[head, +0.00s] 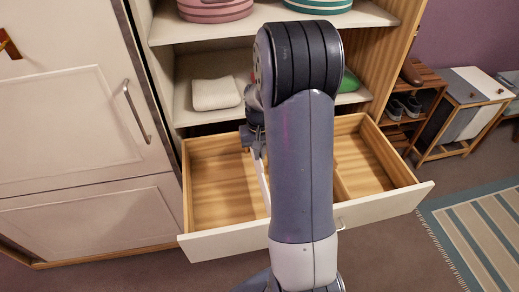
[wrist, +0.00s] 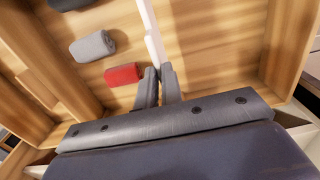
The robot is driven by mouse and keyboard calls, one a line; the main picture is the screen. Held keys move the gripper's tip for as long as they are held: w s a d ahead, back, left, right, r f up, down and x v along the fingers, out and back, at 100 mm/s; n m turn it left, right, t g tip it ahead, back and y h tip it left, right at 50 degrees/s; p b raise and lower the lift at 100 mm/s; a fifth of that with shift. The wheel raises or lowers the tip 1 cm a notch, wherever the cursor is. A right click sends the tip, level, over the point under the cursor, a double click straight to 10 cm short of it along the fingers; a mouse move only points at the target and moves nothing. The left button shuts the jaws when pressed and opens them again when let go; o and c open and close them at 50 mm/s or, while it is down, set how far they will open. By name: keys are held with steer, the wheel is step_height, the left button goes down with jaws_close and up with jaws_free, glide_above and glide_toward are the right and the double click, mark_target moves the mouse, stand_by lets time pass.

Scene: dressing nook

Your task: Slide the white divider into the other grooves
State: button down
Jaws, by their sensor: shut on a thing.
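The white divider (head: 263,182) stands on edge inside the open drawer (head: 215,243), left of the drawer's middle in the head view. My gripper (head: 256,146) is shut on the top of the divider. In the wrist view the divider (wrist: 152,35) runs up from between the two fingers of my gripper (wrist: 159,74). A red roll (wrist: 123,75), a grey roll (wrist: 93,46) and a dark roll (wrist: 68,4) lie left of the divider there. My arm hides much of the drawer's middle in the head view. I cannot make out the grooves.
Shelves above the drawer hold a folded white cloth (head: 216,94), a pink striped basket (head: 214,9) and a teal striped one (head: 318,5). A closed white cabinet (head: 75,130) stands at left.

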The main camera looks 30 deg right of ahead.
mark_target(259, 162)
steer(key=shift+f+b, duration=1.35)
steer(key=shift+f, duration=0.6)
steer(key=shift+f+b, duration=0.3)
steer(key=shift+f, duration=0.1)
steer(key=c, duration=1.5)
jaws_free()
steer(key=shift+r, duration=0.1)
step_height(259, 162, up, 11)
steer(key=shift+f, duration=0.1)
step_height(259, 162, down, 11)
steer(key=shift+f, duration=0.1)
steer(key=shift+r+p, duration=0.3)
steer(key=shift+r, duration=0.2)
steer(key=shift+f+b, duration=0.3)
steer(key=shift+b, duration=0.1)
